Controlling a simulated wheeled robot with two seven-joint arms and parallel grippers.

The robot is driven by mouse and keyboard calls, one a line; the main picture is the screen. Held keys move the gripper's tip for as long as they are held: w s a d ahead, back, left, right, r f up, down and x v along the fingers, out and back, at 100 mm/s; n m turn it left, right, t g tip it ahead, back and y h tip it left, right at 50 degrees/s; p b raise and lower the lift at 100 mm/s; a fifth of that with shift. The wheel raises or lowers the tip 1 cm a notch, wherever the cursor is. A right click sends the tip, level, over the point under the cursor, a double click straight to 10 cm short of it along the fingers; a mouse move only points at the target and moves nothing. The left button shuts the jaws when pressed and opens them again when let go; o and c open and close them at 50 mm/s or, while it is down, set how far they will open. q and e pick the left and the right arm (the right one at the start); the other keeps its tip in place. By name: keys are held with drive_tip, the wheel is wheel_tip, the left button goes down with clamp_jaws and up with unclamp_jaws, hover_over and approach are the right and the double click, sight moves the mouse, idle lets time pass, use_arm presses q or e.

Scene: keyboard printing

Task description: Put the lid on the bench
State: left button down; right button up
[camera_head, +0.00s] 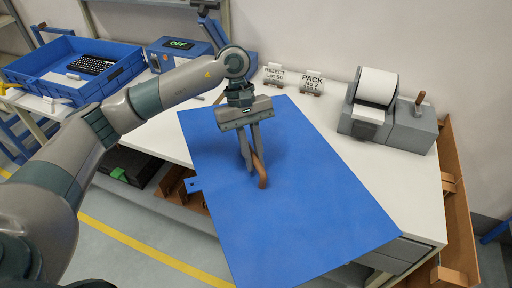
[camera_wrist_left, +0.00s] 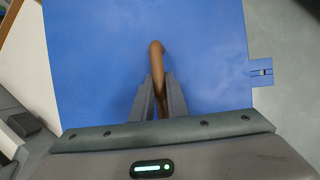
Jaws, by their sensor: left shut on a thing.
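The lid is a large flat blue panel (camera_head: 320,215) with a brown curved handle (camera_head: 262,172) near its middle and a small slotted tab on its left edge. My left gripper (camera_head: 251,168) is shut on the handle, pointing down at the panel. The left wrist view shows the handle (camera_wrist_left: 157,70) between the fingers and the blue panel (camera_wrist_left: 205,40) filling most of the picture. The panel lies over the white bench (camera_head: 350,165) in the head view and extends past its front edge. I cannot tell whether it touches the bench. My right gripper is not in view.
A grey roll printer (camera_head: 408,130) stands at the bench's right back. Two small signs (camera_head: 311,83) stand along the wall. A blue device (camera_head: 178,52) reading OFF and a blue tray (camera_head: 45,75) with a black keyboard (camera_head: 90,64) are at left. Bare bench shows right of the panel.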

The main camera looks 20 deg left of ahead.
sight(268, 160)
use_arm(q)
drive_tip(key=w+f+n+t, duration=0.1)
drive_tip(key=n, duration=0.1)
drive_tip(key=w+f+n+t, duration=0.1)
drive_tip(key=w+n, duration=0.1)
drive_tip(key=n, duration=0.1)
drive_tip(key=w+a+f+n+t+h, duration=0.1)
drive_tip(key=w+n, duration=0.1)
drive_tip(key=shift+w+f+p, duration=0.1)
drive_tip(key=shift+f+p, duration=0.05)
drive_tip(key=shift+p, duration=0.25)
drive_tip(key=shift+w+a+f+n+t, duration=0.3)
drive_tip(key=shift+w+n, duration=0.2)
drive_tip(key=shift+n, duration=0.4)
drive_tip(key=shift+w+f, duration=0.1)
drive_tip(key=shift+f, duration=0.1)
